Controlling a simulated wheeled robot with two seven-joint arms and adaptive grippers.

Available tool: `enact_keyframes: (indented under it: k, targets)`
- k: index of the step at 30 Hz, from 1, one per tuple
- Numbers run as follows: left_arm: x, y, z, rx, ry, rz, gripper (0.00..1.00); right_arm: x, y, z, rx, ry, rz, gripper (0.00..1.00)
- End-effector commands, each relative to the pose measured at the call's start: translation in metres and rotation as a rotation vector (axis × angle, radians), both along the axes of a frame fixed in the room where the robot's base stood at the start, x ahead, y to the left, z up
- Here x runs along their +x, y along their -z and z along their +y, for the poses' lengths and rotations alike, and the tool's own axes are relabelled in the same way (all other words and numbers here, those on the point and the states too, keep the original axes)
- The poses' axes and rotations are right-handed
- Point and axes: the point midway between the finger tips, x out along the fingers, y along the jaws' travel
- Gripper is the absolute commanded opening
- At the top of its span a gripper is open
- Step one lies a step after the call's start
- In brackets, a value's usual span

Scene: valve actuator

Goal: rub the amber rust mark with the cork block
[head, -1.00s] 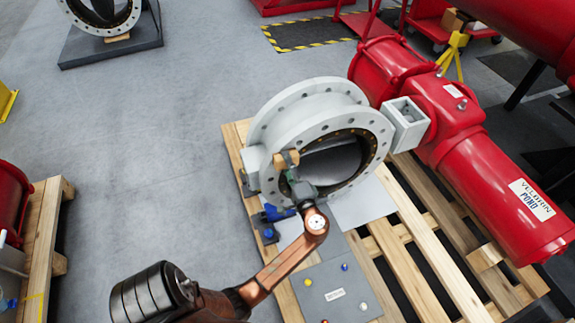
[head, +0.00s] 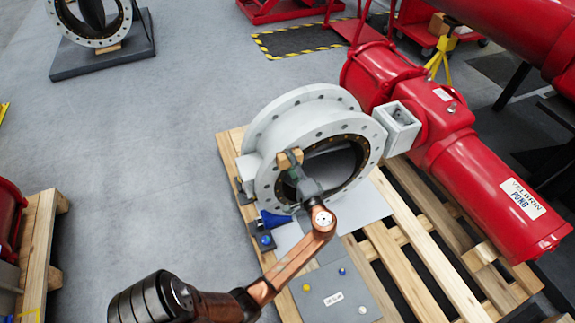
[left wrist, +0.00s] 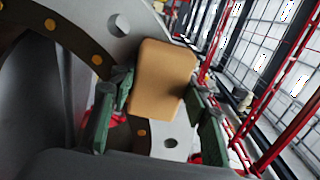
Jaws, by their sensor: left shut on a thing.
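The cork block (head: 289,158) is a tan block with rounded corners, held in my left gripper (head: 292,171) at the left part of the grey valve flange (head: 262,180). In the left wrist view the cork block (left wrist: 163,80) sits between the green fingers of my left gripper (left wrist: 160,98), with the flange face (left wrist: 95,25) behind it. I cannot tell whether the block touches the flange. I cannot make out the amber rust mark; the block or gripper may cover it. My right gripper is out of view.
The valve stands on a wooden pallet (head: 232,165), joined to a red actuator (head: 450,130) at right. A blue item (head: 275,218) lies below the flange's left side. A grey panel with coloured knobs (head: 335,290) is in front.

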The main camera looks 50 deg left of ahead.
Motion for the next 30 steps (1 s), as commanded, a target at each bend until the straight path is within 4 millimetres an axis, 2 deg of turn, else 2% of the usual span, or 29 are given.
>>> enact_keyframes:
  k: [6,12,17,30]
  targets:
    - [0.014,-0.016,-0.002,0.000,0.000,-0.004,0.20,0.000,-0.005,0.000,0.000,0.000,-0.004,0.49]
    - [0.020,-0.021,-0.002,0.001,0.000,-0.001,0.20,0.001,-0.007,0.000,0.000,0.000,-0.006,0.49]
    - [0.018,-0.018,-0.001,0.001,-0.001,-0.001,0.20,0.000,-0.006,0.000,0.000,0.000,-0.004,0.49]
    - [-0.005,0.006,0.004,0.000,-0.001,0.000,0.20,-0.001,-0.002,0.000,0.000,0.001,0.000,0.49]
